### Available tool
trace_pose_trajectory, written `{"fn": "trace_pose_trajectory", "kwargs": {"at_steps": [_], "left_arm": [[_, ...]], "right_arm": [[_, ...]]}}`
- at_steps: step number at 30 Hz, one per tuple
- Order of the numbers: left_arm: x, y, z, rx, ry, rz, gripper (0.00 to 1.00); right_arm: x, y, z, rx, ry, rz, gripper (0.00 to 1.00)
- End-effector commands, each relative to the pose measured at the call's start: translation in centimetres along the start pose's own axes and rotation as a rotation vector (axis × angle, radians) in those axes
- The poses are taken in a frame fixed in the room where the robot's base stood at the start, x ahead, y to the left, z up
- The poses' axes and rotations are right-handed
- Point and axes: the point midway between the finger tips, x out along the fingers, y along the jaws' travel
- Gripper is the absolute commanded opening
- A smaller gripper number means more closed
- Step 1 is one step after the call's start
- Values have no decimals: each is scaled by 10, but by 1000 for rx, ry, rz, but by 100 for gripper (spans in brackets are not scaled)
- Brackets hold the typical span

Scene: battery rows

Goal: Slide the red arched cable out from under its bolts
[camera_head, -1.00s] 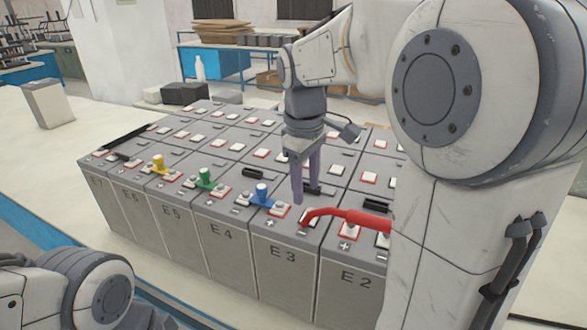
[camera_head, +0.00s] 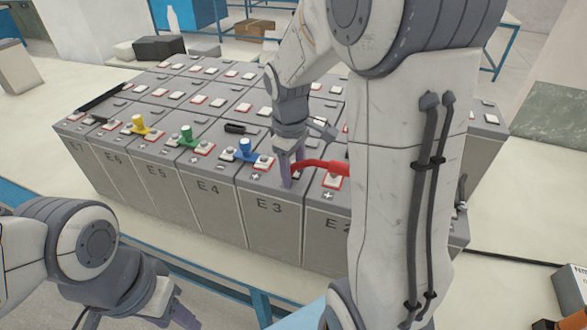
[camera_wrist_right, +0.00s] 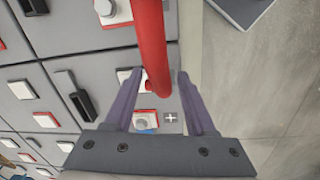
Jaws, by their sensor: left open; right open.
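The red arched cable (camera_head: 322,166) lies over the tops of the batteries near E3 and E2 in the head view. Its right part is hidden behind my right arm. My right gripper (camera_head: 289,180) is down at the cable's left end, its fingers pointing downward. In the right wrist view the red cable (camera_wrist_right: 151,45) runs between the open fingers of the right gripper (camera_wrist_right: 158,78), apparently not clamped. The bolts at the cable's ends cannot be made out. My left gripper (camera_head: 172,308) is open and empty at the lower left, in front of the battery block.
Blue (camera_head: 245,150), green (camera_head: 188,138) and yellow (camera_head: 139,126) connectors sit along the front battery row. A black bar (camera_head: 103,97) lies at the far left of the block.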

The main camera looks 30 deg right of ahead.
Motion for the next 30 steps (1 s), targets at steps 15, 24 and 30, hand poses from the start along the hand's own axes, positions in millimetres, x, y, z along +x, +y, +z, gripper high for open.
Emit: {"fn": "trace_pose_trajectory", "kwargs": {"at_steps": [15,24,30], "left_arm": [[0,0,0,0,0,0,50],[0,0,0,0,0,0,50],[0,0,0,0,0,0,50]], "right_arm": [[0,0,0,0,0,0,0],[-1,0,0,0,1,1,0],[-1,0,0,0,1,1,0]]}}
